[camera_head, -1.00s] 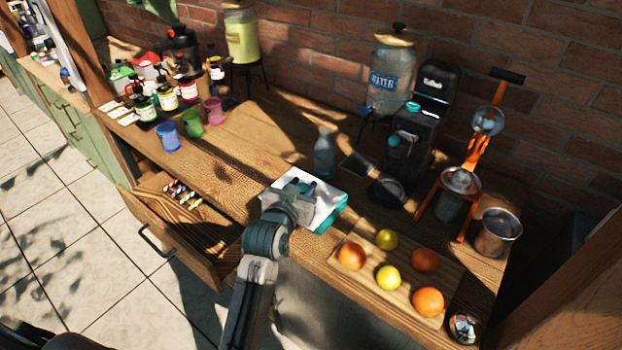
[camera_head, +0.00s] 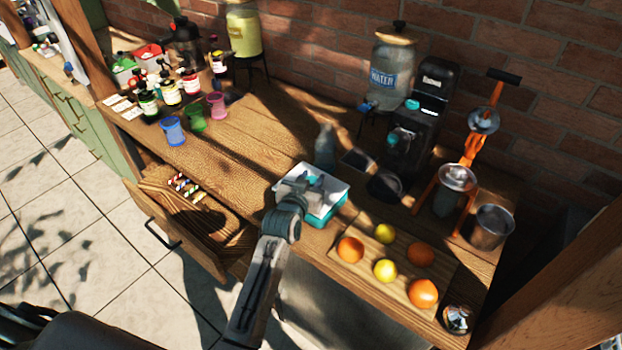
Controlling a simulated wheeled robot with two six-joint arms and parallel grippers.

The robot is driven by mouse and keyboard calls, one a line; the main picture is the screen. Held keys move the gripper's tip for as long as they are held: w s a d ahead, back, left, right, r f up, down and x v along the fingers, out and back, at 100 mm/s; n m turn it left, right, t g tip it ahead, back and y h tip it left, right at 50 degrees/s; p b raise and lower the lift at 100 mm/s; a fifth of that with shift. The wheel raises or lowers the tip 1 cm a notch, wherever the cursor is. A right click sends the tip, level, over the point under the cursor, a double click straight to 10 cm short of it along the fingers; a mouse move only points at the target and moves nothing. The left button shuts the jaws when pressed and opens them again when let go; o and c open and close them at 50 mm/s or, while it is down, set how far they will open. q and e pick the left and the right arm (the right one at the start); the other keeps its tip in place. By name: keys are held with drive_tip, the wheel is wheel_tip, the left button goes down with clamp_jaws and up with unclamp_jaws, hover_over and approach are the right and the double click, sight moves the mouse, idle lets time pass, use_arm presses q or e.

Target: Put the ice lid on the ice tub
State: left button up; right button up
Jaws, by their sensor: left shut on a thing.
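The ice tub (camera_head: 322,216) is a teal box on the wooden table, left of the fruit board. The pale white ice lid (camera_head: 338,190) is at its top, and teal side wall shows below it. My left gripper (camera_head: 306,186) is over the tub's top, shut on the lid; its fingers and wrist hide the near left part of both. I cannot tell whether the lid rests fully on the rim or sits slightly above it. My right gripper is not in view.
A glass bottle (camera_head: 325,147) stands just behind the tub. A board (camera_head: 400,272) with oranges and lemons lies to the right. A black coffee machine (camera_head: 420,125) stands behind. An open drawer (camera_head: 195,225) juts out at the left front. Bare tabletop lies left of the tub.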

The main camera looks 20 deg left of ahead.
use_arm(q)
drive_tip(key=shift+f, duration=0.45)
drive_tip(key=o, duration=0.8)
drive_tip(key=shift+o, duration=0.9)
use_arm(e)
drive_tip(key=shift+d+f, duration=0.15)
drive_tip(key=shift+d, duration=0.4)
use_arm(q)
drive_tip(key=shift+r, duration=0.1)
drive_tip(key=shift+r, duration=0.3)
drive_tip(key=shift+s+r, duration=0.15)
drive_tip(key=shift+s, duration=0.05)
drive_tip(key=s+r+b, duration=0.2)
drive_tip(key=s+b, duration=0.1)
drive_tip(key=s, duration=0.8)
drive_tip(key=shift+s+a+r, duration=0.2)
drive_tip(key=shift+a, duration=0.05)
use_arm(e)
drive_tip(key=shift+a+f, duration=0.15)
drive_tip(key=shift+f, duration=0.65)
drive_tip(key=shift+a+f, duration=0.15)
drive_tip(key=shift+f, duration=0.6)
